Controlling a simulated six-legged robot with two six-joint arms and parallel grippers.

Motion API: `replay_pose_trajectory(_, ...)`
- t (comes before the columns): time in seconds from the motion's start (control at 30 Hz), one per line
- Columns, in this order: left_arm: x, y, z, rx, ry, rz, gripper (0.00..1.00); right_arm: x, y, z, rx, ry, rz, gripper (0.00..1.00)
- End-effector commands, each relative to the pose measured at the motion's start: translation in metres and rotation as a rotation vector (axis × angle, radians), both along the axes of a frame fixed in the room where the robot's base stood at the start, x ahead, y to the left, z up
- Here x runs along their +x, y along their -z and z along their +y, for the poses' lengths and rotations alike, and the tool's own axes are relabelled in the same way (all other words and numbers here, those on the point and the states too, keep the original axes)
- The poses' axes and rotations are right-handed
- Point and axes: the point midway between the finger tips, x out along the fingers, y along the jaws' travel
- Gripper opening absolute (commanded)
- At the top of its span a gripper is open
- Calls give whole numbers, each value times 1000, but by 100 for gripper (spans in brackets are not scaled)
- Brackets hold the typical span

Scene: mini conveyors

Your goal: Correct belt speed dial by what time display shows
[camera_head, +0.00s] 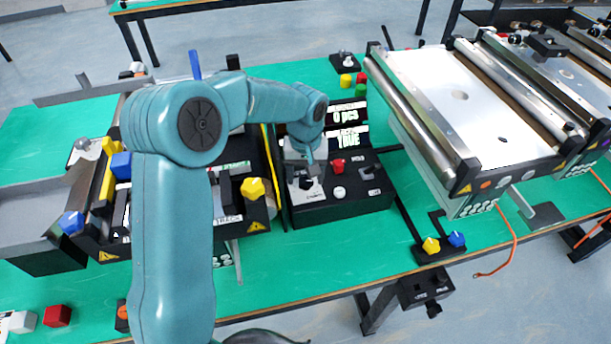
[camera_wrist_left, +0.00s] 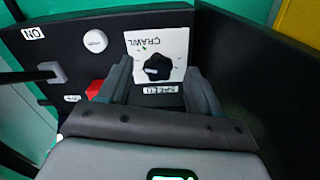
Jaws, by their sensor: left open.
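A black control box (camera_head: 345,203) stands on the green table in the head view. Its speed dial (camera_wrist_left: 157,67) is a black knob on a white plate marked CRAWL in the left wrist view. The display (camera_head: 346,116) on the box's raised back reads "0 pcs" above another lit line that I cannot read surely. My left gripper (camera_head: 306,178) is over the box's left part, pointing down at the dial. In the left wrist view its two fingers (camera_wrist_left: 159,88) are apart with nothing between them, and the knob appears just beyond their tips. My right gripper is out of view.
A red button (camera_head: 338,166), a white button (camera_head: 339,193) and a black switch (camera_head: 370,172) sit right of the dial. A conveyor (camera_head: 440,85) stands to the right. A dark panel (camera_wrist_left: 250,75) rises close beside the dial in the wrist view.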

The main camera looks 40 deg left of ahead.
Motion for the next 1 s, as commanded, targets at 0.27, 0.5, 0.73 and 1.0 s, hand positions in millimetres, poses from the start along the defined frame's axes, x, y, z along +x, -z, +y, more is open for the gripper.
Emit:
replay_pose_trajectory(0.27, 2, 17, 1, 0, 1, 0, 64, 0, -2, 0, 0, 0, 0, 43)
replay_pose_trajectory(0.5, 2, 17, 1, 0, 0, 0, 47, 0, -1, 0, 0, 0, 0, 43)
replay_pose_trajectory(0.73, 2, 17, 1, 1, 1, -1, 8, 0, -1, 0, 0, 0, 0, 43)
replay_pose_trajectory(1.0, 2, 18, 1, 0, -39, -1, 8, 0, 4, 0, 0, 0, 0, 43)
